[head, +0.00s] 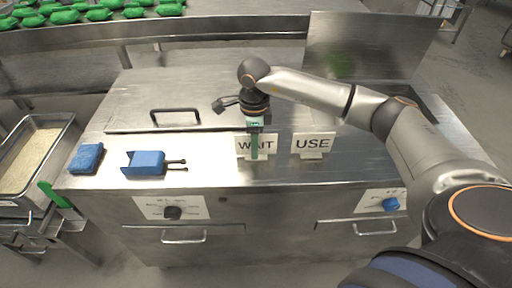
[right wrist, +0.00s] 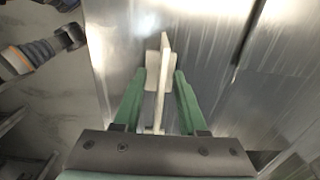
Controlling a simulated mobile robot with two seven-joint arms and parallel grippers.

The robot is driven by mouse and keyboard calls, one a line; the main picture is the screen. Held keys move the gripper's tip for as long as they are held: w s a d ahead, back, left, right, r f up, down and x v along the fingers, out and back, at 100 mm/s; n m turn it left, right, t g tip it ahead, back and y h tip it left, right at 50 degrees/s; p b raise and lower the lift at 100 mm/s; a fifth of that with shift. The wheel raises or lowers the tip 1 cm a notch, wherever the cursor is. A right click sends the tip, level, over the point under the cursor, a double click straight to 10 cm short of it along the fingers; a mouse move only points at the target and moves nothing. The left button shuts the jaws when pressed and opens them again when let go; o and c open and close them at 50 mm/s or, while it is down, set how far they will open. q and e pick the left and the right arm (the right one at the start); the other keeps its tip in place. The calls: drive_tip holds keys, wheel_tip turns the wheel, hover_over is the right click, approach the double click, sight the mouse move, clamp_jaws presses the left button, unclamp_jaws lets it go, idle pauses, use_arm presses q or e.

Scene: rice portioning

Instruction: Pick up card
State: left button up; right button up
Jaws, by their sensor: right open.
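Two white cards stand upright on the steel counter top in the head view. The WAIT card (head: 242,147) is at the middle front, and the USE card (head: 313,142) is just to its right. My right gripper (head: 255,150) points down at the WAIT card, and its green fingers hide part of the lettering. In the right wrist view, the card (right wrist: 163,65) shows nearly edge-on, with its footed stand. It lies between the two green fingers of my right gripper (right wrist: 157,85), which are open with gaps on both sides. My left gripper is not in view.
A blue block (head: 87,158) and a blue holder with two dark prongs (head: 148,162) lie on the counter's left. A black-handled lid (head: 176,112) is behind. A rice tray (head: 68,128) stands at far left. An upright steel panel (head: 372,48) rises at back right.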

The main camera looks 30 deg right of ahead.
drive_tip(key=shift+f, duration=0.1)
idle(0.3)
clamp_jaws()
idle(0.4)
